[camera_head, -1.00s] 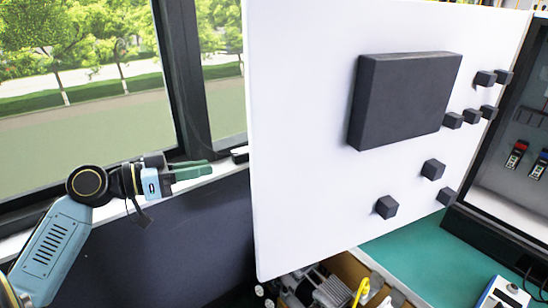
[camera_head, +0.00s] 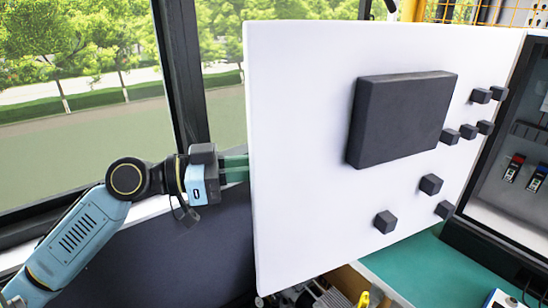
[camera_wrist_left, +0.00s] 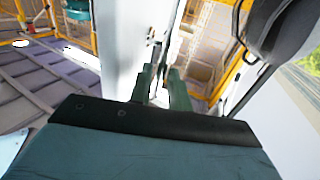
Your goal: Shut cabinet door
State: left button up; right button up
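The cabinet door (camera_head: 310,130) is a large white panel standing open, with a black box and several small black blocks on its face. My left gripper (camera_head: 236,168) is at the door's left edge in the head view, its green fingertips partly hidden behind that edge. In the left wrist view the two green fingers (camera_wrist_left: 162,85) stand apart with a gap between them, close to a white panel (camera_wrist_left: 122,45) that looks like the door. I cannot tell whether they touch it. My right gripper is not in view.
The open cabinet (camera_head: 515,165), with red and blue parts inside, is at the right. A green work surface (camera_head: 425,268) lies below the door. A window with a dark frame (camera_head: 182,80) is behind my left arm.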

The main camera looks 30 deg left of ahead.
aim_at(274, 165)
pick_arm(q)
jog(key=shift+p+x, duration=0.55)
jog(key=shift+x, duration=1.35)
grip_shut()
